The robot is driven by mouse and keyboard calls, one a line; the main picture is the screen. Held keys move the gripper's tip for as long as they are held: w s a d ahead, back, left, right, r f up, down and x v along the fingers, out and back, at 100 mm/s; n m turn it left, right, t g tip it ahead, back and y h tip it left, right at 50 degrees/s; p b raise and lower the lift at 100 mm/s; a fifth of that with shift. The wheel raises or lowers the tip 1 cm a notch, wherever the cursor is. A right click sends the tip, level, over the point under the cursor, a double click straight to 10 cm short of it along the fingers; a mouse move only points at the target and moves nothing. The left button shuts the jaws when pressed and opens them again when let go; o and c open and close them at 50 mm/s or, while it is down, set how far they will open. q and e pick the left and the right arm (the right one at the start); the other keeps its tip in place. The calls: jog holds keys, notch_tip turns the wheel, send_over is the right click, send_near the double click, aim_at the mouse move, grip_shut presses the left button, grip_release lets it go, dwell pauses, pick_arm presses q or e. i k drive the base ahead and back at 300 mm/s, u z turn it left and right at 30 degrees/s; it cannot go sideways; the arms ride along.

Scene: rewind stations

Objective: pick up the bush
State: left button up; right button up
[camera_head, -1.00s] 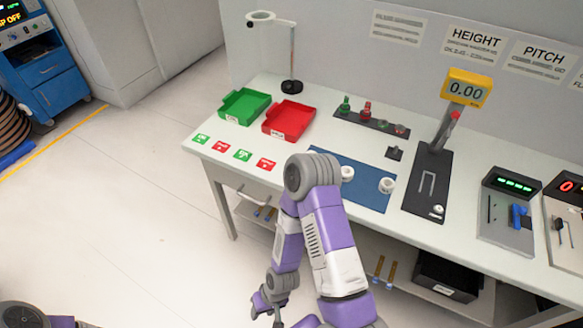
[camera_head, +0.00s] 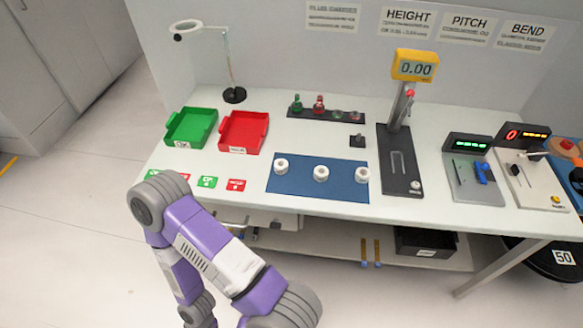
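No object in view carries the name bush. Three small white ring-shaped pieces stand on the blue mat (camera_head: 318,190) on the table: a left one (camera_head: 281,166), a middle one (camera_head: 321,173) and a right one (camera_head: 362,175). They have holes in their tops and stand apart from each other. One purple and grey arm of mine reaches up at the lower left, in front of the table, well short of the mat. Its gripper is below the picture edge. My other gripper is not in view either.
A green tray (camera_head: 168,134) and a red tray (camera_head: 222,146) lie left of the mat. A height gauge (camera_head: 386,189) with a yellow display stands right of it. A ring-topped lamp (camera_head: 234,95) is behind. The table's front edge lies between my arm and the mat.

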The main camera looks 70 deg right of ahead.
aim_at(321, 172)
jog(key=i, duration=1.05)
jog(key=z, duration=2.3)
